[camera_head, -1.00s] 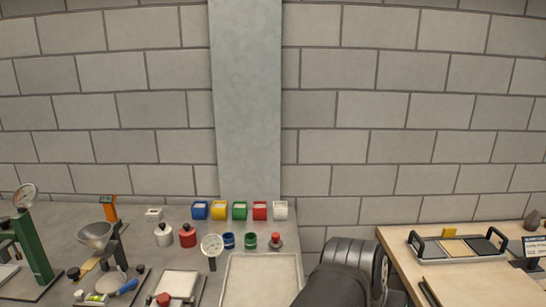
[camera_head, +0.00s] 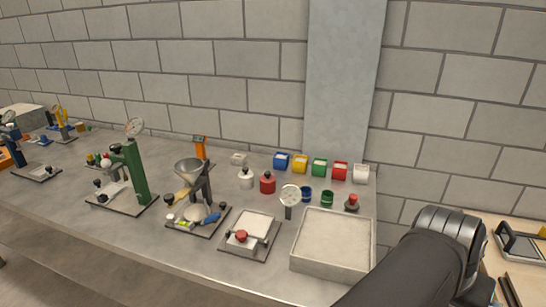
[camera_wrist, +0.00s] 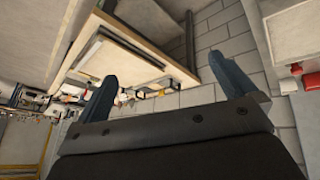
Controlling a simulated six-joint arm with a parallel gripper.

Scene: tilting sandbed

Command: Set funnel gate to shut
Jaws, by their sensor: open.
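The funnel (camera_head: 188,170) is a grey metal cone on a dark stand, left of centre on the grey bench in the head view. Its stand rises from a dark base plate (camera_head: 183,230) with a blue-handled tool and small parts on it. The funnel gate is too small to make out, so its setting cannot be told. My gripper (camera_wrist: 172,85) shows in the wrist view with two blue-grey fingers spread apart and nothing between them. In the head view only my dark arm shows at the lower right, well away from the funnel.
A green press (camera_head: 135,172) stands left of the funnel. A plate with a red knob (camera_head: 241,236) and a pale sand tray (camera_head: 332,262) lie to its right. Red and white bottles and several coloured cups (camera_head: 319,168) stand behind. A block wall closes the back.

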